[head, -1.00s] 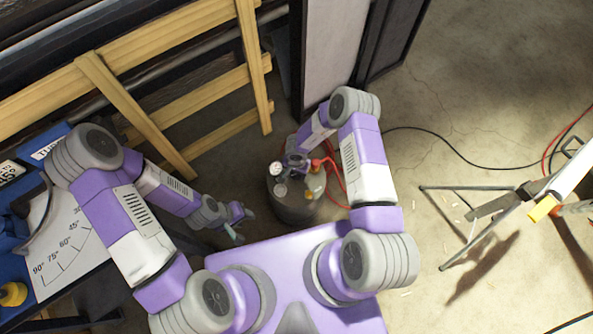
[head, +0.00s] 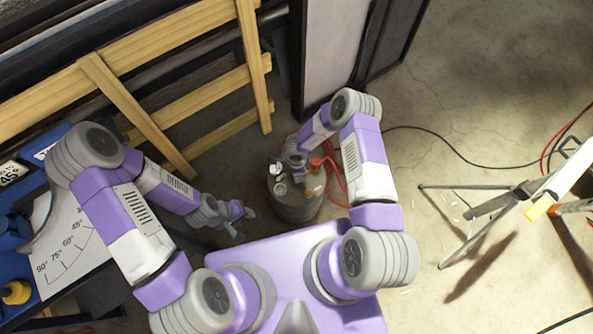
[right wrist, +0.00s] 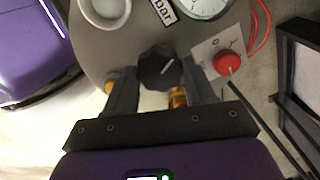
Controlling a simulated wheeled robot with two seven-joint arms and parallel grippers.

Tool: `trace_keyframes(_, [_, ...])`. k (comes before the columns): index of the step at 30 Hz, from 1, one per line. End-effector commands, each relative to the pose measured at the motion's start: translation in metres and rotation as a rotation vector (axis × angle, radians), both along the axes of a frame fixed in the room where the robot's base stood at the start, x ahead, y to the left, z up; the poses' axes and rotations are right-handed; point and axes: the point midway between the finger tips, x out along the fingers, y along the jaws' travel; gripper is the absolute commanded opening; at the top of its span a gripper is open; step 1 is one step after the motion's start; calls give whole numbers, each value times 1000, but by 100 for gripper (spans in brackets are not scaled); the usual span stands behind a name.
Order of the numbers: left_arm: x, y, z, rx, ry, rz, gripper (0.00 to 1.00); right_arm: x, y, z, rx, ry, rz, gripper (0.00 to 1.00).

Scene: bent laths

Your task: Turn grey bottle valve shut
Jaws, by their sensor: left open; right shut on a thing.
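The grey bottle (head: 297,207) stands upright on the floor in front of my base in the head view. In the head view, my right wrist hides part of the bottle's top. My left gripper (head: 242,219) is open and empty, in the air left of the bottle.
A red knob (right wrist: 227,63) on a white plate, a gauge (right wrist: 205,5) and a white cup (right wrist: 107,8) sit close by. Red hose and black cable lie right of the bottle. A wooden frame (head: 155,120) stands back left; a tripod stand (head: 475,220) stands right.

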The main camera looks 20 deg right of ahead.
Motion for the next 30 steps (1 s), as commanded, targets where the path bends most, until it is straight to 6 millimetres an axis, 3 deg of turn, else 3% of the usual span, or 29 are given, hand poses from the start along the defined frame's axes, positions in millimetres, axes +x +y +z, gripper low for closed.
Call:
trace_keyframes(15, [0,0,3,0,0,0,43,0,1,0,2,0,-346,24])
trace_keyframes(30, [0,0,4,0,0,0,43,0,1,0,3,1,-415,24])
